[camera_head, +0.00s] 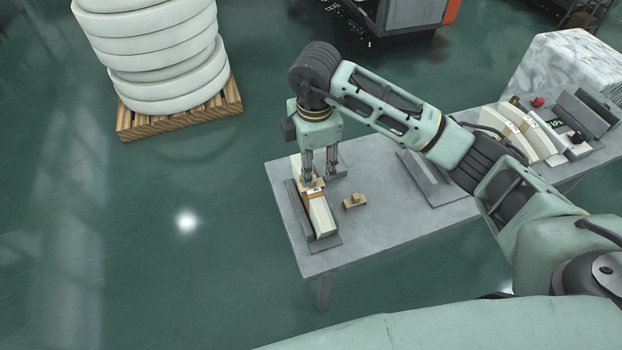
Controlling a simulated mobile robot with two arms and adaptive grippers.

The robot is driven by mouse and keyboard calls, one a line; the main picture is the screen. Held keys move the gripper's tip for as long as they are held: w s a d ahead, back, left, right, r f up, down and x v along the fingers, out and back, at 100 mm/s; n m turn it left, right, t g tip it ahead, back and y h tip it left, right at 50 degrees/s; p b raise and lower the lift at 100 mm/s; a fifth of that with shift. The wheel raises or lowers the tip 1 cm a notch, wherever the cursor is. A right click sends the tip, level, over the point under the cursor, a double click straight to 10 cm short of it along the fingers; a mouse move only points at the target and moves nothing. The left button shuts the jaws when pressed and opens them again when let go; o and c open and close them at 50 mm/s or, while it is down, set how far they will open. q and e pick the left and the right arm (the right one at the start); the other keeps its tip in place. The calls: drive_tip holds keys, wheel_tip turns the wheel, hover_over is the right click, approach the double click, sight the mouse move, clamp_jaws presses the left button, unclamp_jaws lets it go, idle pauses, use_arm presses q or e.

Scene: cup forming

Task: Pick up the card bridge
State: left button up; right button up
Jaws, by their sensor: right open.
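A dark grey holder (329,242) stands at the left end of the grey table and carries a long stack of white cards (320,215). A tan-brown piece (313,197) lies across the stack near its middle; it looks like the card bridge, though its shape is partly hidden by the gripper. A small tan block (354,201) with a raised top lies on the table just right of the holder. My right gripper (320,178) points down with its fingers apart, at the far part of the holder by the tan-brown piece. Whether it touches anything is unclear. My left gripper is out of view.
The grey table (385,235) has bare room in front. A grey angled stand (428,178) is mid-table, partly behind my right arm. Curved cream pieces (530,130) and a grey device (578,140) stand at the right. White rings on a wooden pallet (180,110) stand at the back left.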

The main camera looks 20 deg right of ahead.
sight(313, 180)
wheel_tip(313, 180, down, 6)
drive_tip(key=p, duration=0.2)
drive_tip(key=shift+s+a+p, duration=0.15)
drive_tip(key=shift+p, duration=0.2)
drive_tip(key=shift+s, duration=0.1)
drive_tip(key=shift+c, duration=0.4)
drive_tip(key=shift+s, duration=0.15)
drive_tip(key=c, duration=0.9)
